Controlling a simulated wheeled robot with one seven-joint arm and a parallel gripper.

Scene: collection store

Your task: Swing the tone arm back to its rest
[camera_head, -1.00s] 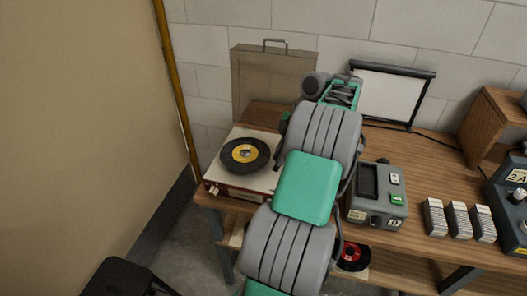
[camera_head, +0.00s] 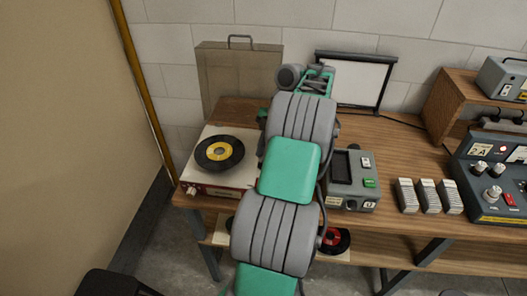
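The record player (camera_head: 240,176), with a cream top and a red front, stands at the left end of the wooden table. A black record with a yellow label (camera_head: 219,152) lies on it. The tone arm cannot be made out; my grey and green arm covers the player's right edge. My arm reaches up the picture over the table, just right of the record.
A grey device (camera_head: 351,180) stands close right of my arm, then several grey ribbed blocks (camera_head: 428,195) and a control panel (camera_head: 493,178). A case (camera_head: 238,75) and a framed white panel (camera_head: 354,82) stand behind. A red-labelled record (camera_head: 335,240) lies on the lower shelf.

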